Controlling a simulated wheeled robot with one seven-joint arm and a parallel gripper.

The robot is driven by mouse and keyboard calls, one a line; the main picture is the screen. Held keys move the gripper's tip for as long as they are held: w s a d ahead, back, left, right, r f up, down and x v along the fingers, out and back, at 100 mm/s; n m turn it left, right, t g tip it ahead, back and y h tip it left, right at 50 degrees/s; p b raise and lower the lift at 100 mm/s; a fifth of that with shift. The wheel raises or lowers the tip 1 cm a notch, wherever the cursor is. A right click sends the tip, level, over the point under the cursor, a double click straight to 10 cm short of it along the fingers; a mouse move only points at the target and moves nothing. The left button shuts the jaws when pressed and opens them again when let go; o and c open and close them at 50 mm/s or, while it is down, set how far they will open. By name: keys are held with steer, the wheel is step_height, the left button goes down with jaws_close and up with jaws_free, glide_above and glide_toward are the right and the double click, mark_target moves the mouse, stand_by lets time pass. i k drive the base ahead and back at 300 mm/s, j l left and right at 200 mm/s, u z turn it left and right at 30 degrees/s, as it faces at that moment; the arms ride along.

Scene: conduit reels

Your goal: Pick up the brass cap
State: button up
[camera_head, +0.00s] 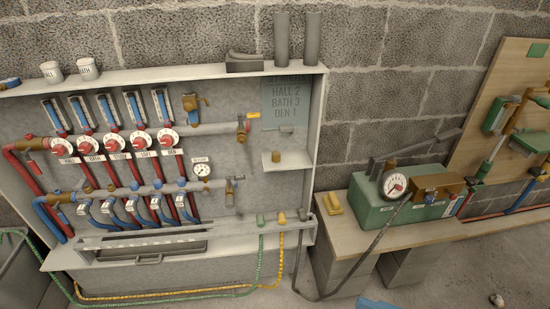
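A small brass-coloured cylinder, which looks like the brass cap (276,157), stands on a small shelf (290,164) in the right part of the wall cabinet. It sits near the middle of the shelf, below a grey-green lettered panel (286,105). Nothing covers it. My gripper is not in view.
Red and blue pipes, dials and a pressure gauge (202,170) fill the cabinet left of the shelf. The cabinet's right side wall (316,130) stands beside the shelf. A bench (350,233) at right carries a green pump box (385,210). Hoses hang below the cabinet.

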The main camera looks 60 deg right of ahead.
mark_target(276, 155)
steer(key=i+l, duration=0.1)
steer(key=i, duration=0.4)
steer(key=i+l, duration=0.1)
steer(key=i, duration=0.4)
steer(key=u, duration=0.05)
